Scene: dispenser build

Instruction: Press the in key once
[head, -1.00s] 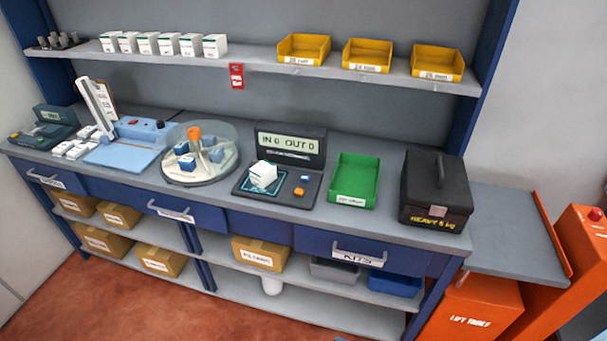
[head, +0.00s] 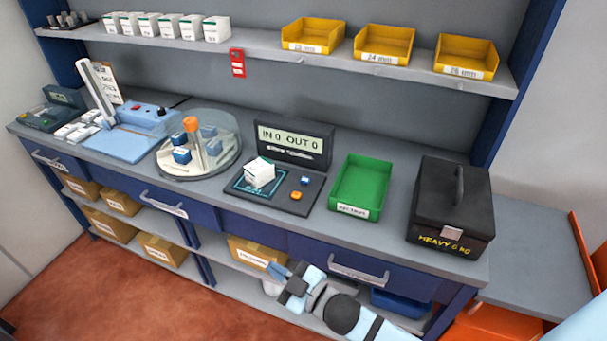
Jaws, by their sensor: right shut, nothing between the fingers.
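The counting device (head: 284,201) stands on the bench with a dark pad and a display (head: 290,141) reading "IN 0 OUT 0". A white box (head: 260,171) sits on the pad's teal-marked square. To its right are a blue key (head: 305,181) and an orange key (head: 295,196); I cannot read which is the in key. My right gripper (head: 277,271) is shut and empty, in front of the bench and lower in the picture than the keys, apart from them. My left gripper is not in view.
A green tray (head: 346,208) is right of the device, then a heavy black case (head: 450,204). A round carousel under a clear cover (head: 175,170) stands to the left.

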